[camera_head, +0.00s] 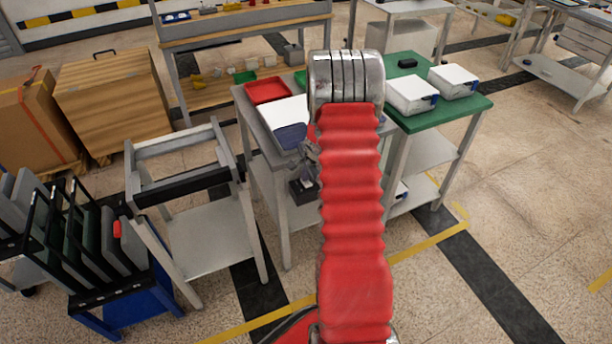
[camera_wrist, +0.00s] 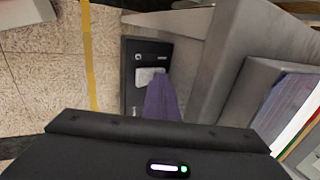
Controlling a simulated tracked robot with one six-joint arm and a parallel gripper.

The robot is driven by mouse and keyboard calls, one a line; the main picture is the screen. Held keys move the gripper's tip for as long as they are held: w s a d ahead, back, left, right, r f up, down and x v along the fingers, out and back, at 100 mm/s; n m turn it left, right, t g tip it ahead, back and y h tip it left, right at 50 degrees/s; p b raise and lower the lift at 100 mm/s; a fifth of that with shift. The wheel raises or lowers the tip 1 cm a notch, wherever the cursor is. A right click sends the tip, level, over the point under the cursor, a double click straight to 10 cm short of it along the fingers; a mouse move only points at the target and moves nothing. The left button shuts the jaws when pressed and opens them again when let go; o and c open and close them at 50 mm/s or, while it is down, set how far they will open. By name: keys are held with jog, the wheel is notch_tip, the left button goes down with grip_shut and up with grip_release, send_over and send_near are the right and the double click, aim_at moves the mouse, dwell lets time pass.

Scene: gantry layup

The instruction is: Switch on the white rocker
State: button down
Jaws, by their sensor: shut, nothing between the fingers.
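The white rocker (camera_wrist: 147,76) is in the upper middle of the wrist view, set in a dark switch box (camera_wrist: 131,58). A small round detail and a pale mark show above it on the box face. My gripper (camera_wrist: 161,77) is shut and empty; its tapered fingers overlap the rocker's right edge in this view. I cannot tell whether they touch it. In the head view my gripper (camera_head: 308,158) is partly hidden by my red arm sleeve, above the dark box (camera_head: 303,191) at the table's front. The rocker itself cannot be made out there.
The grey table (camera_head: 256,126) carries a red tray (camera_head: 267,91) and a white sheet. A green-topped table (camera_head: 462,108) with white boxes stands to the right. A grey frame stand (camera_head: 203,248) and a blue rack (camera_head: 125,306) are at left. Floor at right is clear.

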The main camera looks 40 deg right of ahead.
jog(key=shift+s+a, duration=0.1)
jog(key=shift+s, duration=0.05)
jog(key=shift+s+a, duration=0.2)
jog(key=shift+s, duration=0.45)
jog(key=shift+f, duration=0.1)
jog(key=v, duration=1.4)
jog(key=shift+w+d, duration=0.15)
jog(key=shift+w, duration=0.45)
